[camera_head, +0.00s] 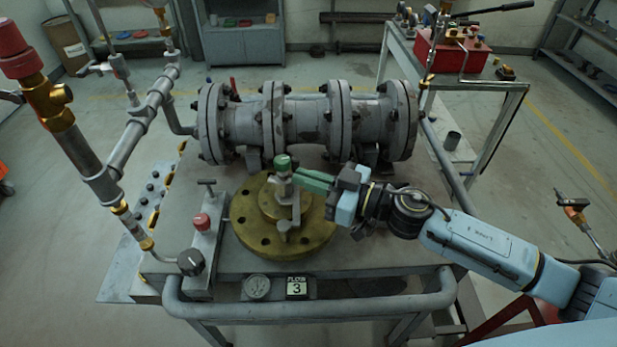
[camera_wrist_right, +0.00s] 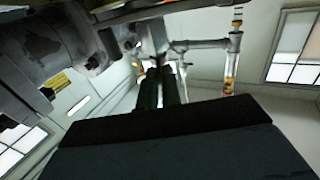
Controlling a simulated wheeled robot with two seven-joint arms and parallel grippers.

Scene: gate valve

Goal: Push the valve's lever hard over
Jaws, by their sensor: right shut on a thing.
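The valve stands on the bench in the head view. It has a round brass flange (camera_head: 252,235) with bolt holes, a grey lever (camera_head: 295,208) over it and a green cap (camera_head: 283,163) on top. My right gripper (camera_head: 303,178) comes in from the right with green fingers. They are shut on the upper part of the lever, just right of the green cap. In the right wrist view the dark fingers (camera_wrist_right: 160,85) lie close together and reach a grey metal part (camera_wrist_right: 152,40); the exact grip is hard to see there. My left gripper is not in view.
A large flanged grey pipe (camera_head: 305,118) lies behind the valve. A red button (camera_head: 201,222) and a black knob (camera_head: 190,262) are to the left, near slanting pipework (camera_head: 140,125). A grey rail (camera_head: 310,310) runs along the front. A red toolbox (camera_head: 450,52) stands at back right.

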